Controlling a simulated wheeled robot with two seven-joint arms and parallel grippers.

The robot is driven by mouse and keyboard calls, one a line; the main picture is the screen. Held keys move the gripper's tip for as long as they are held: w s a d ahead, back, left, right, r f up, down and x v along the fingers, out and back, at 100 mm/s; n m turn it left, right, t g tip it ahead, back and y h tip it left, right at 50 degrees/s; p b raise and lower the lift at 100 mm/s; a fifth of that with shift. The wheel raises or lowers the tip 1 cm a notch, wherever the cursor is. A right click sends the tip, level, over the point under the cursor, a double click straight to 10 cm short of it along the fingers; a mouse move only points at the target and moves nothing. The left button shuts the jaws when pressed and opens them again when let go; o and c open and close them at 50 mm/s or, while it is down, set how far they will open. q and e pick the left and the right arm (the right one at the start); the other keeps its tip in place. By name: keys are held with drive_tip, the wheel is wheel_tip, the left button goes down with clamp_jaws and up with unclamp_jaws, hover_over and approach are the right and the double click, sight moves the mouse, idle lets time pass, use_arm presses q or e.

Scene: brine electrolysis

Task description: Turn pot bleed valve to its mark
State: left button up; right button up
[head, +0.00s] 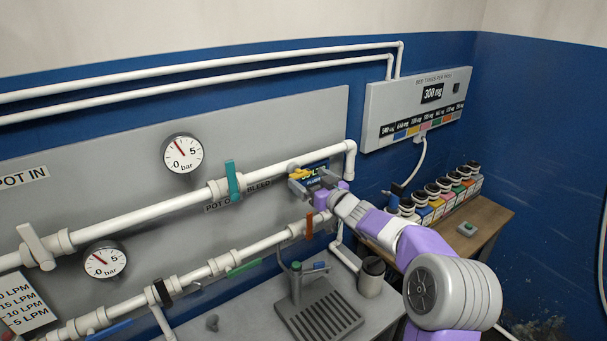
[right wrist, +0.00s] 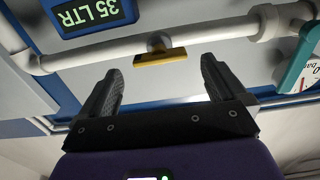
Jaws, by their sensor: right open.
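The pot bleed valve is a small yellow handle (head: 299,173) on the upper white pipe, near the partly covered BLEED label. In the right wrist view the yellow handle (right wrist: 160,57) lies straight along the pipe, ahead of the gap between my fingers. My right gripper (head: 303,183) is open and empty, right in front of the valve. In the right wrist view its dark fingers (right wrist: 158,85) stand either side of the handle's line, with the handle apparently just beyond their tips. I cannot make out the valve's mark. My left gripper is not in view.
A teal handle (head: 232,180) stands left of the bleed valve. A 35 LTR display (right wrist: 95,15) is beside the pipe. Below are an orange handle (head: 309,226), a lower pipe (head: 210,268), a drain grate (head: 320,316) and a dark-topped cup (head: 371,277).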

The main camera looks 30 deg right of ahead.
sight(303, 175)
drive_tip(key=shift+w+a, duration=0.15)
drive_tip(key=shift+w, duration=1.35)
drive_tip(key=c, duration=1.1)
